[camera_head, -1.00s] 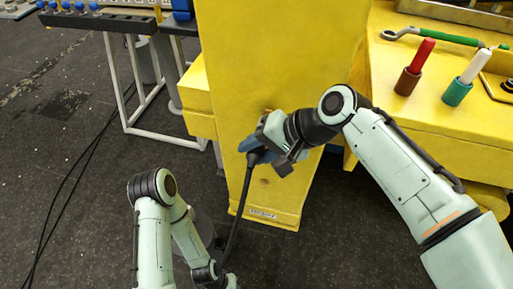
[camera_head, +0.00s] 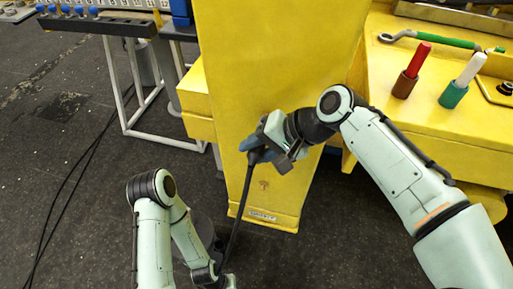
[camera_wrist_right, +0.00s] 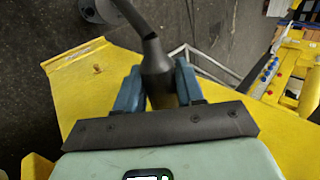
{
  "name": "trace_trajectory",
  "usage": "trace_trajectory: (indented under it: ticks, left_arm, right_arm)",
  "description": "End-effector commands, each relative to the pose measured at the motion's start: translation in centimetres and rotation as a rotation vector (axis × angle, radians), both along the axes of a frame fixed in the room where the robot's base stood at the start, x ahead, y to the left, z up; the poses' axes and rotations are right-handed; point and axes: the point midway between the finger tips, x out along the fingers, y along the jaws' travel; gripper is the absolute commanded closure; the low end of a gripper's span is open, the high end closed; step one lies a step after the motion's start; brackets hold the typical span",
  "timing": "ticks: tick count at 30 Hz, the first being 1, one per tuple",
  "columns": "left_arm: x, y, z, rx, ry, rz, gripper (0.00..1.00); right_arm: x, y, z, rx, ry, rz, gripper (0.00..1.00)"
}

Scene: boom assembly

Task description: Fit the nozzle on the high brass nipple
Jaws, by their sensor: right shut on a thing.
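My right gripper (camera_head: 262,145) is shut on the dark nozzle at the end of a black hose, close to the front of the yellow boom (camera_head: 280,60). In the right wrist view the nozzle (camera_wrist_right: 156,68) sits between the two blue fingers of the gripper (camera_wrist_right: 158,82). A small brass nipple (camera_wrist_right: 97,68) stands on the yellow face to the left of the nozzle there. It seems to show also lower on the boom in the head view (camera_head: 264,184). Any higher nipple is hidden behind my right gripper. My left arm is at the lower left; its gripper is out of view.
The black hose (camera_head: 238,215) hangs from the nozzle towards a dark cylinder (camera_head: 203,232) on the floor. A yellow bench (camera_head: 440,130) at the right carries a red marker (camera_head: 412,68), a white one (camera_head: 469,70) and a green-handled wrench (camera_head: 440,38). Dark floor is open at the left.

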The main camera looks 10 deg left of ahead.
Motion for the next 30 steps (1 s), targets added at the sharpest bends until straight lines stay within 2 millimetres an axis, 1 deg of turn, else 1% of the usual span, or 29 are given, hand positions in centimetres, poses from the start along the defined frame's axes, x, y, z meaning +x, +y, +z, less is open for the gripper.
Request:
trace_trajectory:
  ticks: [4, 5, 6, 7, 8, 16, 20, 23, 30]
  left_arm:
    - [0.1, 0.0, 0.3, 0.0, -0.001, 0.0, 0.57]
    - [0.1, 0.0, 0.3, 0.0, -0.001, 0.0, 0.57]
    - [0.1, 0.0, 0.2, 0.0, -0.001, 0.0, 0.57]
    - [0.1, 0.0, 0.2, 0.0, -0.001, 0.0, 0.57]
    - [0.1, 0.0, 0.2, 0.0, -0.001, 0.0, 0.57]
    - [0.1, 0.0, 0.2, 0.0, -0.001, 0.0, 0.57]
    - [0.2, 0.0, 0.4, 0.0, -0.002, 0.0, 0.57]
    - [0.3, 0.0, 0.6, 0.0, -0.003, 0.0, 0.57]
    - [0.8, 0.0, 1.5, 0.0, -0.009, 0.0, 0.57]
  right_arm:
    - [0.3, 0.0, 0.1, 0.001, -0.001, -0.001, 0.99]
    - [0.4, 0.0, 0.1, 0.001, -0.001, -0.001, 0.59]
    - [0.3, 0.0, 0.1, 0.001, -0.001, -0.001, 0.46]
    - [0.3, 0.0, 0.1, 0.001, 0.0, 0.0, 0.36]
    - [0.3, 0.0, 0.0, 0.001, 0.0, 0.0, 0.32]
    - [0.3, 0.0, 0.0, 0.0, 0.001, 0.001, 0.32]
    - [0.3, -0.6, 0.7, 0.001, -0.001, -0.001, 0.32]
    - [0.3, -1.7, 2.0, 0.004, -0.002, -0.002, 0.32]
    - [0.1, -5.4, 6.1, 0.004, -0.004, -0.003, 0.32]
